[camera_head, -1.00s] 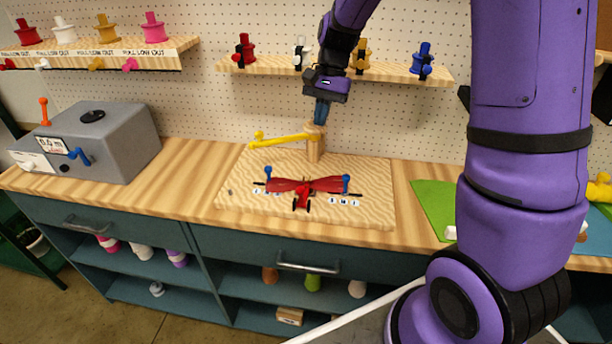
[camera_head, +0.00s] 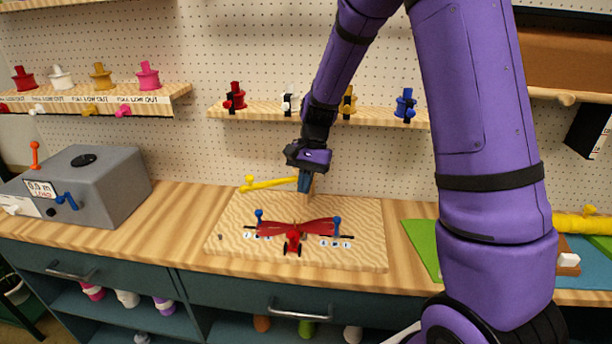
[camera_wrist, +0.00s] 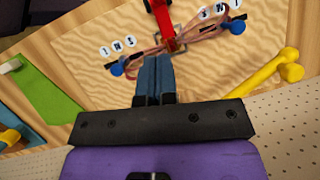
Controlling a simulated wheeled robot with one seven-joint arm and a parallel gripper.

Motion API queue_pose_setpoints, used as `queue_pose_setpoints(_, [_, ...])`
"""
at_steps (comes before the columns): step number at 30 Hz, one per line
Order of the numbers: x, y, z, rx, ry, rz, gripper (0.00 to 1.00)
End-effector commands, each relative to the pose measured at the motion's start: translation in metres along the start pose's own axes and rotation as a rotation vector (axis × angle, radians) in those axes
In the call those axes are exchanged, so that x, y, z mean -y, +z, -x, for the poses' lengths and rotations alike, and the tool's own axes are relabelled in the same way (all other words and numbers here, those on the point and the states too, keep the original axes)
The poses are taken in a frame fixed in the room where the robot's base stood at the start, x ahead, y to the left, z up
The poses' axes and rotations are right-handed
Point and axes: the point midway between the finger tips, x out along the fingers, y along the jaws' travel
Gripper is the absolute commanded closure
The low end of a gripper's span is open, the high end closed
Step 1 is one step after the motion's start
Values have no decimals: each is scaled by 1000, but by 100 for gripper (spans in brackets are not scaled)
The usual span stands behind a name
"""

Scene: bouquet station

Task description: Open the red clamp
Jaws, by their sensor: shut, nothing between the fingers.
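Blue-topped posts stand at either side, the left one (camera_head: 259,216) and the right one (camera_head: 337,226). My gripper (camera_head: 304,184) is shut and empty above the back of the board, behind the clamp. In the wrist view its closed blue fingers (camera_wrist: 155,72) point toward the red clamp (camera_wrist: 162,22), apart from it in the picture. The clamp's top end is cut off there.
A grey machine (camera_head: 85,180) stands at left. A shelf (camera_head: 270,112) with several coloured valves hangs behind. A green mat (camera_head: 424,242) lies at right.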

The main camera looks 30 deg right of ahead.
Motion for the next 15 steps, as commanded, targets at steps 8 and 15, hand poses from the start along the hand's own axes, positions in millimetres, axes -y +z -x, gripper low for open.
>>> queue_pose_setpoints(8, [-1,0,-52,3,3,0,100])
queue_pose_setpoints(15, [0,22,-73,0,1,1,100])
